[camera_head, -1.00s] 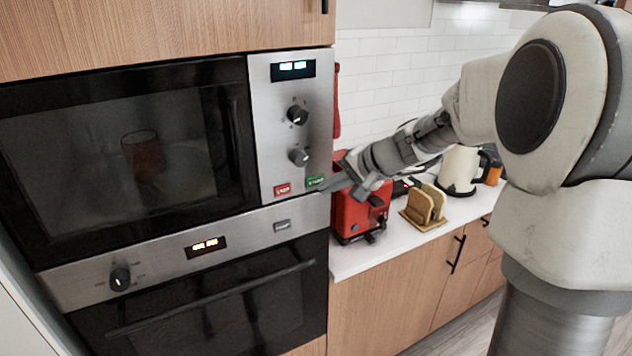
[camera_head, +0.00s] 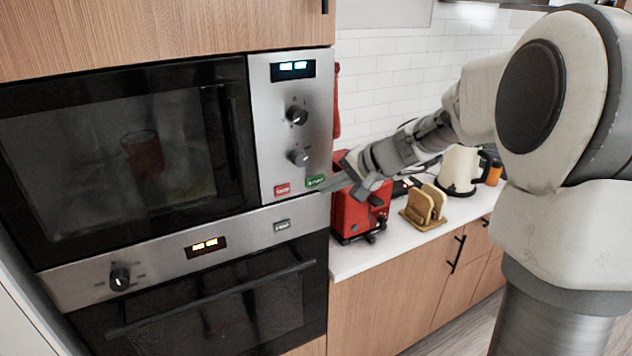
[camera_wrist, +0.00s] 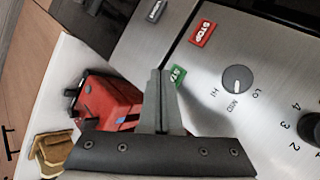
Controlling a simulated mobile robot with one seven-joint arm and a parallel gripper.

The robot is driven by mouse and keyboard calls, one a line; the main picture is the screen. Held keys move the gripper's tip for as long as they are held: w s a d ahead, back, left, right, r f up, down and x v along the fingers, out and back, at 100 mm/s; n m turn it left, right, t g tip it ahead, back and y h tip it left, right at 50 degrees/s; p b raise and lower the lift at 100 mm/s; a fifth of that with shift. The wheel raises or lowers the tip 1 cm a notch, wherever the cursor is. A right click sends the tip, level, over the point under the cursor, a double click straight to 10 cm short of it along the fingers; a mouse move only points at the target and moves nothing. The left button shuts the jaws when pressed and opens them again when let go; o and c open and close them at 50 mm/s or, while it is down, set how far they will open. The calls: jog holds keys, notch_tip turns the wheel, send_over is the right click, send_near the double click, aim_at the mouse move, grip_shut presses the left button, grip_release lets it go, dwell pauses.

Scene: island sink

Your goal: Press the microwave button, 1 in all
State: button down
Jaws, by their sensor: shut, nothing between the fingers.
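The microwave (camera_head: 120,165) is built into the cabinet wall at left, with a steel control panel on its right side. The green start button (camera_head: 315,181) sits at the panel's lower right, beside the red stop button (camera_head: 282,189). My gripper (camera_head: 325,188) is shut and empty, its fingertips at the green button's lower right edge. In the wrist view the shut fingers (camera_wrist: 160,75) partly cover the green button (camera_wrist: 178,74); the red stop button (camera_wrist: 202,33) is clear. I cannot tell whether the tips touch the button. A red cup (camera_head: 142,153) shows in the microwave window.
Two knobs (camera_head: 298,115) are above the buttons. An oven (camera_head: 210,300) is below the microwave. Just right and below my gripper, a red toaster (camera_head: 352,215) stands on the white counter, with a bread rack (camera_head: 425,206) and a kettle (camera_head: 460,170) further right.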

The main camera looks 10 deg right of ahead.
jog(key=shift+w+a, duration=0.1)
jog(key=shift+w, duration=0.3)
